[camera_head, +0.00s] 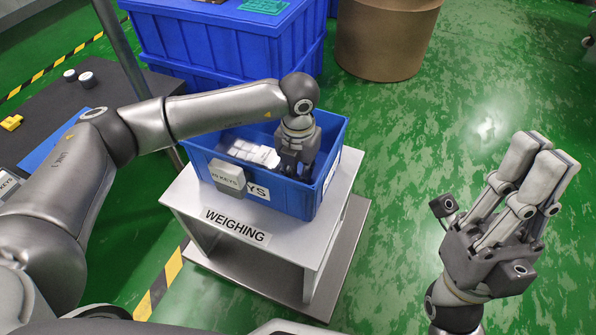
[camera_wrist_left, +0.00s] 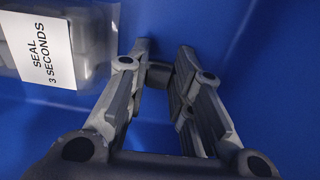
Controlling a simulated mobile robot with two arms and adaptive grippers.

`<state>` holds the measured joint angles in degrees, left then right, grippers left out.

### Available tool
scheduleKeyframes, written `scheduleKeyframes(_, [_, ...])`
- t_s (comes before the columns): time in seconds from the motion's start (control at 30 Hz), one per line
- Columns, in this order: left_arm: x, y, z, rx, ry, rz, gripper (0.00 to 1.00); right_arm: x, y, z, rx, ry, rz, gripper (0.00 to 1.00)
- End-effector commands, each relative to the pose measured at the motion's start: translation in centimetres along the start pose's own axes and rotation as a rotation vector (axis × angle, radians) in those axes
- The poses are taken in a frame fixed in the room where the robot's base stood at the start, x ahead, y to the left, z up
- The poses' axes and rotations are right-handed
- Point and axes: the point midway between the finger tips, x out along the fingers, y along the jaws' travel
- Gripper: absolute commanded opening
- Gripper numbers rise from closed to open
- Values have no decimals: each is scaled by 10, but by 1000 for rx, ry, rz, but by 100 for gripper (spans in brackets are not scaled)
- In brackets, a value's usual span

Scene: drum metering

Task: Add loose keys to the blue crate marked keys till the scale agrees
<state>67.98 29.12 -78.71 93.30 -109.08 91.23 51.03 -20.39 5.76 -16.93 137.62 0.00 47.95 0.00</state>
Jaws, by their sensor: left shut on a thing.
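The blue crate (camera_head: 303,207) marked keys stands on the weighing table (camera_head: 185,192). A clear bag of pale keys (camera_head: 250,152) lies in it; its label, "SEAL 3 SECONDS", shows in the left wrist view (camera_wrist_left: 42,52). My left gripper (camera_head: 290,172) reaches down into the crate beside the bag. It is shut on a small dark grey thing, probably a key (camera_wrist_left: 158,74), between its fingertips in the left wrist view. The crate's blue floor lies beyond. My right gripper (camera_head: 538,163) is apart at the right, over open floor, its fingers close together in this view, with nothing visible held.
Stacked blue crates (camera_head: 225,50) and a brown drum (camera_head: 387,38) stand behind. A dark bench (camera_head: 112,92) with two small white-topped things is at left. Green floor right of the table is clear.

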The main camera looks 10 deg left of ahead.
Motion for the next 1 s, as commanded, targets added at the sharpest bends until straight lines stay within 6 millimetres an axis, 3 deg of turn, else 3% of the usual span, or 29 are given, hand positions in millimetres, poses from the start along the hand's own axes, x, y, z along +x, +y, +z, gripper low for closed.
scheduleKeyframes(0.3, [1,0,0,0,0,0,13,0,0,-1,1,8,0,0])
scheduleKeyframes(0.33, [1,0,0,0,0,0,25,0,0,-1,1,8,0,0])
scheduleKeyframes(0.5, [1,0,0,0,0,0,47,0,0,-2,0,8,0,0])
scheduleKeyframes(0.83, [-1,0,0,0,-1,0,47,0,0,-2,0,8,0,0])
scheduleKeyframes(1.0, [-20,0,1,0,-4,0,47,0,0,-2,0,8,0,0])
